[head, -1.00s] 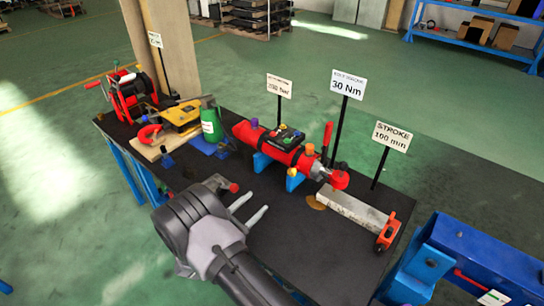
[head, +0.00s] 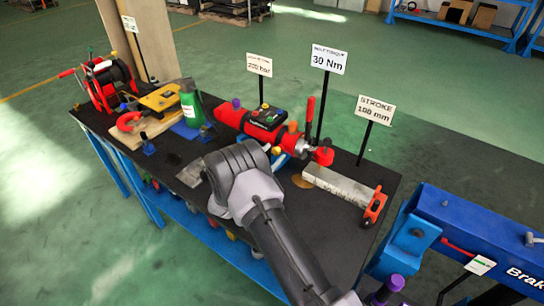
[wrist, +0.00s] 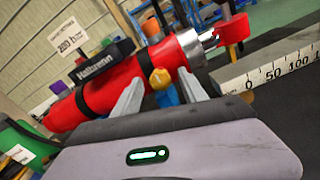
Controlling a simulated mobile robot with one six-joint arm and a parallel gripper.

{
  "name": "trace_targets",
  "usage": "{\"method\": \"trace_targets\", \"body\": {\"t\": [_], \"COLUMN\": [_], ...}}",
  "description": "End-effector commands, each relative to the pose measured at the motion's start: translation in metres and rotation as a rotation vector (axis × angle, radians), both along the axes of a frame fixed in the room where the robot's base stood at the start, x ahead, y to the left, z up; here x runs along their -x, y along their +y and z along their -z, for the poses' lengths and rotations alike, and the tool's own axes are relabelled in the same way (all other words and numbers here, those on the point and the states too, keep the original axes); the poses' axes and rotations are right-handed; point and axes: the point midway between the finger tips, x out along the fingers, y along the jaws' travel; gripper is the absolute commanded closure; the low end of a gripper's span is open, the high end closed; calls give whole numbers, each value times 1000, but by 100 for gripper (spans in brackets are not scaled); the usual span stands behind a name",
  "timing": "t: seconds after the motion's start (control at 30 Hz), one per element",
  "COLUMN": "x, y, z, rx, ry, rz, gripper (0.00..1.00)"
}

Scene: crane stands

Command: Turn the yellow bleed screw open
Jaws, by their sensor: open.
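The yellow bleed screw (wrist: 160,79) is a small knob on the near side of the red hydraulic cylinder (wrist: 125,84). In the wrist view my gripper (wrist: 160,75) is open, with one pale finger on each side of the screw in the picture. No contact shows, and I cannot tell whether the fingertips reach past the knob. A yellow bit (head: 277,150) shows beside my wrist.
An orange knob (head: 293,127) and an upright red handle (head: 310,108) stand at the cylinder's right end. A steel ruler block (head: 338,185) lies to the right. A green bottle (head: 191,107) stands left. Sign posts, including the 30 Nm sign (head: 328,59), rise behind.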

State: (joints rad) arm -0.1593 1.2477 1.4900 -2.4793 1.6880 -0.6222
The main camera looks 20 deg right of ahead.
Motion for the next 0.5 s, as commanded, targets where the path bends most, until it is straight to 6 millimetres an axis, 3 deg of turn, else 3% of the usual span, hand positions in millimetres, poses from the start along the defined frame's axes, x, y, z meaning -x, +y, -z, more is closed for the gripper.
{"method": "trace_targets", "body": {"t": [0.13,0.37,0.5], "x": [0,0,0], "y": [0,0,1], "z": [0,0,0], "rx": [0,0,0], "ry": [0,0,1], "rz": [0,0,1], "gripper": [54,99,100]}}
